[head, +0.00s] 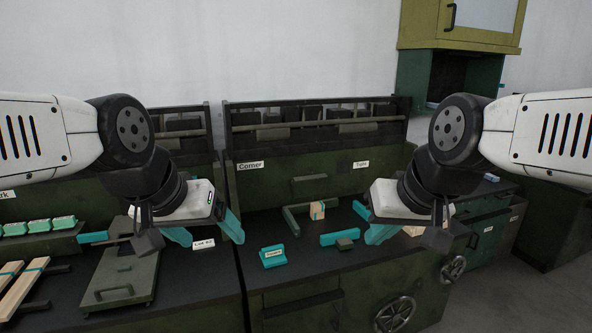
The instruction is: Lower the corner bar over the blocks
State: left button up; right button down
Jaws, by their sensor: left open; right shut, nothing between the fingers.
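A dark green L-shaped corner piece (291,222) lies on the right bench under the "Corner" label (250,165). A pale wooden block (317,210) stands at its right arm. I cannot tell which green part is the corner bar; a short dark green bar (310,185) shows at the panel behind. My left gripper (205,234) is open and empty, left of the corner piece and apart from it. My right gripper (378,234) is shut and empty, to the right of the block and apart from it. Part of its fingers is hidden by its body.
Teal pieces (272,256) and (341,237) lie on the bench front, with a small dark green block (344,244) beside the second. A green plate with handle (120,277) and wooden strips (20,285) lie at left. A dark rack (315,120) stands behind.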

aim_at(302, 186)
jog(key=i+l+u, duration=0.1)
jog(key=i, duration=0.5)
jog(key=i+l+u, duration=0.15)
jog(key=i, duration=0.4)
